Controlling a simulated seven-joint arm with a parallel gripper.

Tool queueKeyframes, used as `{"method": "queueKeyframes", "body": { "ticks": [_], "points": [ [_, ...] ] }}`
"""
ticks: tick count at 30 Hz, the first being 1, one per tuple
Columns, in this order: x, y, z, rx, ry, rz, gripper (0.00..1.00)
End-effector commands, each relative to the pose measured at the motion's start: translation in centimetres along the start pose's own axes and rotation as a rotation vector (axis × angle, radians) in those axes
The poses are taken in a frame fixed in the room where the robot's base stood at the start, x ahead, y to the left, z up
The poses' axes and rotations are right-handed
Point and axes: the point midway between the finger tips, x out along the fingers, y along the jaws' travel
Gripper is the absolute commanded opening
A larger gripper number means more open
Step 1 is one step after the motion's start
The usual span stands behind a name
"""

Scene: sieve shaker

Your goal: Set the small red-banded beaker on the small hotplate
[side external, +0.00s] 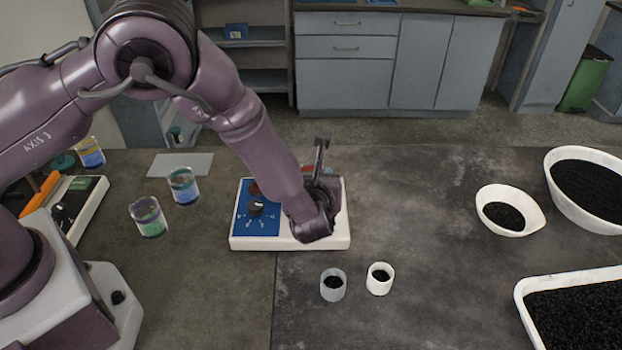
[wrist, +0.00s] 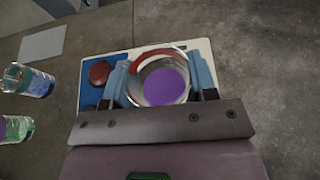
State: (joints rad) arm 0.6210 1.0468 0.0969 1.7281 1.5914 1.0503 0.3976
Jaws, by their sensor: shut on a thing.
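The red-banded beaker (wrist: 160,80), a clear round vessel with purple contents, sits between the two blue fingers of my gripper (wrist: 161,84) in the wrist view. My gripper is shut on it. The white hotplate with a blue control panel (side external: 258,228) lies under my gripper in the side view; its pale edge also shows behind the beaker in the wrist view (wrist: 200,47). My wrist hides most of the beaker and the hotplate's right part in the side view. I cannot tell whether the beaker touches the plate.
Beakers with blue (side external: 184,186) and green (side external: 148,217) bands stand left. Two small cups (side external: 333,285) (side external: 380,279) stand in front of the hotplate. White containers of black grains (side external: 510,215) (side external: 585,190) (side external: 570,310) are at right. A grey flat sheet (side external: 181,165) lies behind.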

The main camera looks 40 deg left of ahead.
Motion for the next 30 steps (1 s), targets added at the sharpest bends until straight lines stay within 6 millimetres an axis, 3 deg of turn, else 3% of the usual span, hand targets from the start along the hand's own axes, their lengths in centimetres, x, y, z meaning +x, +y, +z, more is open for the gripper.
{"method": "queueKeyframes", "body": {
  "ticks": [12, 13, 16, 26, 30],
  "points": [
    [0.2, 0.0, -0.6, 0.0, -0.001, 0.0, 0.27],
    [0.2, 0.0, -0.6, 0.0, 0.0, 0.0, 0.57],
    [0.2, 0.0, -0.5, 0.0, 0.0, 0.0, 0.78],
    [0.1, 0.0, -0.1, -0.003, 0.0, 0.0, 0.78],
    [-1.8, -0.1, -0.2, -0.001, 0.001, -0.003, 0.78]
  ]
}}
